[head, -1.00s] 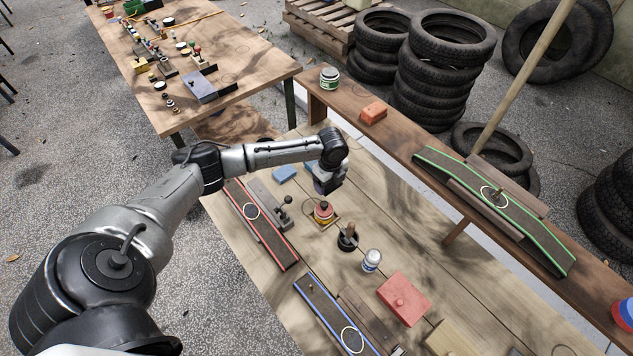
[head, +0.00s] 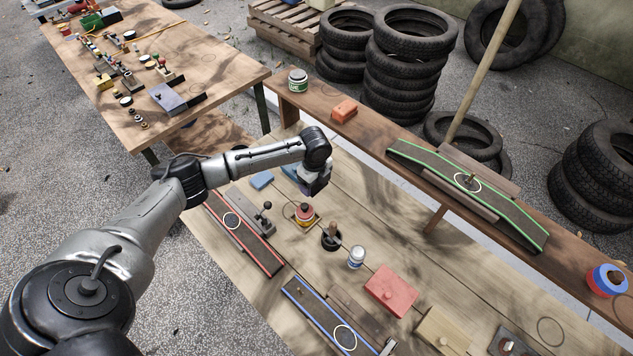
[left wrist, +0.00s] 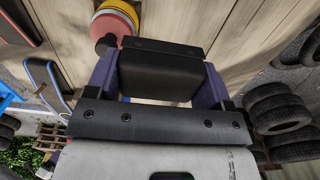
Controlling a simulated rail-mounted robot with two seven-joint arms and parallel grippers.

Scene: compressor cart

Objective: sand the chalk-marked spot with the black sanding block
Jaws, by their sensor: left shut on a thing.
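My left gripper (head: 316,184) hangs above the wooden bench, behind the red-and-yellow round item. Its purple fingers are shut on a black block (left wrist: 160,74), which looks like the sanding block and fills the gap between them in the left wrist view. White rings, like chalk marks, show on three dark strips: the red-edged strip (head: 255,250), the blue-edged strip (head: 318,318) and the green-edged strip (head: 440,174). The held block is in the air, apart from all three. My right gripper is not in view.
On the bench stand the red-and-yellow item (head: 306,213), a dark pot (head: 331,239), a white-and-blue can (head: 356,257) and a red block (head: 391,290). A narrow plank (head: 370,128) carries a green-labelled jar (head: 298,80) and an orange block (head: 344,110). Tyres (head: 400,80) stand behind.

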